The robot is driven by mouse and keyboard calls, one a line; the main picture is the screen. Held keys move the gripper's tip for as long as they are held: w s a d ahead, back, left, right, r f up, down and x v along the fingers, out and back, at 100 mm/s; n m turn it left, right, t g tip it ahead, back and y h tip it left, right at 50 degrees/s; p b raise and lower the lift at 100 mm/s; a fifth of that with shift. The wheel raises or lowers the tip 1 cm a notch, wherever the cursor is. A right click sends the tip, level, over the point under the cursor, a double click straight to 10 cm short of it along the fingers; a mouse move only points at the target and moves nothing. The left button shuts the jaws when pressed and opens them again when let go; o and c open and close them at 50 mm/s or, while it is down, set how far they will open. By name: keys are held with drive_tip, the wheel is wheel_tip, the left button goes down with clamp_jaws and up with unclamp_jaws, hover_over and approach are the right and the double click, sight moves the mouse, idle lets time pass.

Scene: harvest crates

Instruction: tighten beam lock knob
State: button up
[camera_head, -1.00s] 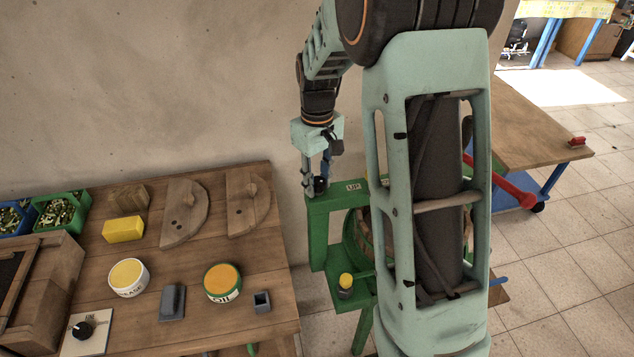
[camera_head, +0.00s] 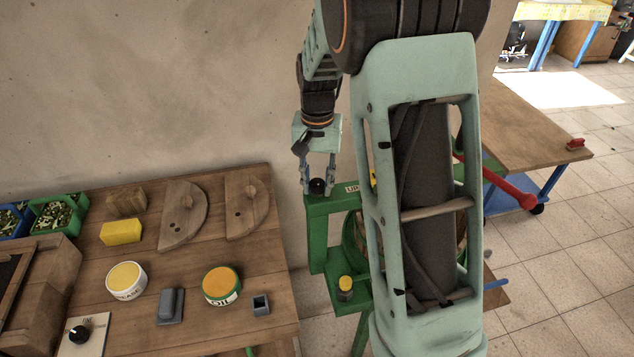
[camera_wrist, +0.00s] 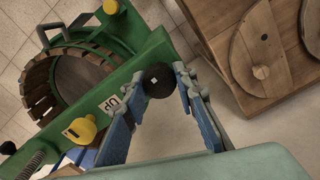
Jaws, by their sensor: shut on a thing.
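The black round beam lock knob (camera_head: 317,187) sits on top of the end of the green press beam (camera_head: 338,202). In the wrist view the knob (camera_wrist: 159,80) is a dark ball with a small pale square mark, beside an "UP" label on the green beam (camera_wrist: 100,95). My gripper (camera_head: 318,184) points down over the beam end, one finger on each side of the knob. The wrist view shows my gripper (camera_wrist: 160,84) with its blue-grey fingers shut on the knob. The exact contact on its sides is hard to see.
Left of the press a wooden bench (camera_head: 205,285) holds an oil tin (camera_head: 222,286), a grease tin (camera_head: 126,281), a yellow block (camera_head: 122,232) and wooden half discs. A slatted basket (camera_wrist: 42,95) stands in the press. A yellow-topped knob (camera_head: 345,284) is lower down.

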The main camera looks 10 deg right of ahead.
sight(317, 181)
drive_tip(key=shift+w+r+m, duration=0.15)
drive_tip(key=shift+r+m, duration=0.05)
drive_tip(key=shift+m, duration=0.3)
drive_tip(key=o, duration=1.2)
drive_tip(key=shift+f, duration=0.1)
drive_tip(key=shift+c, duration=0.2)
wheel_tip(317, 181, up, 12)
